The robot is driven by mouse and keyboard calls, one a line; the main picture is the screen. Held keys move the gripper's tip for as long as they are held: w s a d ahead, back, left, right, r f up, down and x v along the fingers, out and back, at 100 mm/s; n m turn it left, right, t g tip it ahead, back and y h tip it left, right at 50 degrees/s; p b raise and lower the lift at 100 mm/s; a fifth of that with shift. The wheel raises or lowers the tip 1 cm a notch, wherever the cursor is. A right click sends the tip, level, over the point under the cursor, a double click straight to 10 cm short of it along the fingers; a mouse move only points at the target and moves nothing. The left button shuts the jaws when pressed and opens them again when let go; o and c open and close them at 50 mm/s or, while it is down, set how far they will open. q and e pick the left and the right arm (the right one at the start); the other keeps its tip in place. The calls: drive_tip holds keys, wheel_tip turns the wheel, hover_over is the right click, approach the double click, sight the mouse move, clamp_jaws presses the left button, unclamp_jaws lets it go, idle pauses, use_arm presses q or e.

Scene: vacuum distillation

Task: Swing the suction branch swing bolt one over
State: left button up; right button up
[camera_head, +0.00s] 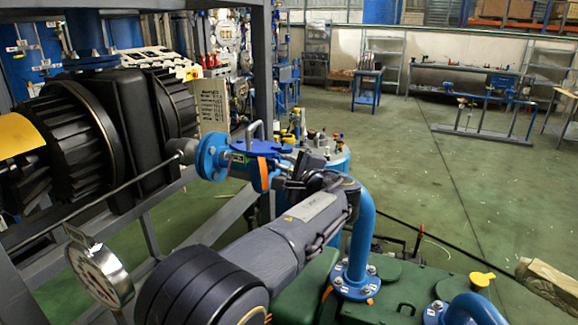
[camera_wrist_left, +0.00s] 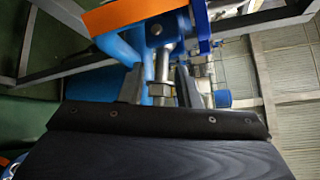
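The blue suction branch flange (camera_head: 212,155) is at the centre left of the head view, with a blue clamp-like fitting (camera_head: 258,158) and an orange strip beside it. My left gripper (camera_head: 286,168) is at the right side of this fitting. In the left wrist view, a metal swing bolt with a nut (camera_wrist_left: 161,90) hangs from a blue lug (camera_wrist_left: 157,28). The two dark fingers of my left gripper (camera_wrist_left: 160,80) stand apart on either side of the bolt. I cannot tell whether they touch it. My right gripper is not in view.
A blue pipe elbow (camera_head: 362,225) rises from the green machine (camera_head: 400,290) just right of my arm. A pressure gauge (camera_head: 98,272) and a grey frame (camera_head: 262,70) stand on the left. The green floor (camera_head: 400,140) on the right is mostly open.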

use_arm(q)
drive_tip(key=shift+w+a, duration=0.1)
drive_tip(key=shift+w, duration=0.05)
clamp_jaws()
drive_tip(key=shift+r+n+g+h+p, duration=0.6)
drive_tip(key=shift+n+g+h+p, duration=0.35)
drive_tip(key=shift+p, duration=0.85)
drive_tip(key=shift+r+n+g+h+p, duration=0.6)
drive_tip(key=shift+g+h+p, duration=0.4)
drive_tip(key=shift+p, duration=0.75)
